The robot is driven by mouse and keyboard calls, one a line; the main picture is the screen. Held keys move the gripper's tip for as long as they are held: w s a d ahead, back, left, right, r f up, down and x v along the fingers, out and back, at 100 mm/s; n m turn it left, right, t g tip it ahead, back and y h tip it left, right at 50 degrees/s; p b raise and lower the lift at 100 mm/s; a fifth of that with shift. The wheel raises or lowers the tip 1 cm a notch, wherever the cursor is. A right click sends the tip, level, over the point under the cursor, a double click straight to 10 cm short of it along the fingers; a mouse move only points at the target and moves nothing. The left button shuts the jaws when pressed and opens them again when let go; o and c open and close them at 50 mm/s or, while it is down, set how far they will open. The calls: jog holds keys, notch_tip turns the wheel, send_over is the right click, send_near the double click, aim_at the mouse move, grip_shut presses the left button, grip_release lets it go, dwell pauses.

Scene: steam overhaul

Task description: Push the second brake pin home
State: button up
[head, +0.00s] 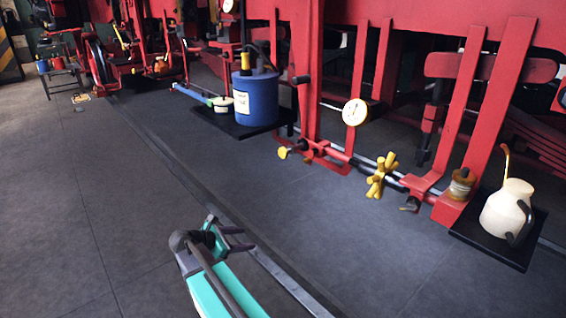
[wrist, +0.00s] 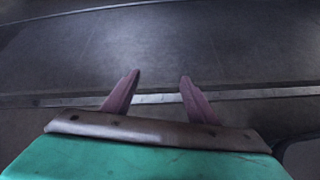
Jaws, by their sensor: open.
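My gripper (head: 243,238) is open and empty, low over the dark floor in the head view. In the wrist view its two fingers (wrist: 159,76) stand apart with only floor between them. The red brake rigging stands beyond it to the right. A yellow-ended fitting (head: 284,152) sticks out at the left of a red bracket (head: 326,156). A dark-ended fitting (head: 410,204) sits at a second red bracket (head: 424,186) farther right. Either may be a brake pin; I cannot tell which is the second, nor how deep each sits. My gripper is apart from both.
A yellow star-shaped handwheel (head: 381,176) sits on the rod between the brackets. A blue drum (head: 255,98) and a cream can (head: 508,212) stand on black trays. A round gauge (head: 355,112) hangs above.

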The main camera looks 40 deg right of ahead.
jog(key=w+d+r+n+h+b, duration=0.1)
jog(key=w+d+r+h, duration=0.15)
jog(key=r, duration=0.45)
jog(key=w+d+r+n+h+b, duration=0.1)
jog(key=d+r+n+b, duration=0.1)
jog(key=d+r, duration=0.35)
jog(key=n+h+b, duration=0.1)
jog(key=h+b, duration=0.1)
jog(key=h, duration=0.1)
send_near(281, 154)
jog(key=a, duration=0.3)
jog(key=shift+w+r+g, duration=0.25)
jog(key=shift+r+g, duration=0.05)
jog(key=shift+g, duration=0.1)
jog(key=shift+d, duration=0.15)
jog(key=d, duration=0.4)
jog(key=d+b, duration=0.1)
jog(key=d, duration=0.4)
jog(key=s+d, duration=0.1)
jog(key=d, duration=0.3)
jog(key=shift+d, duration=0.25)
grip_shut()
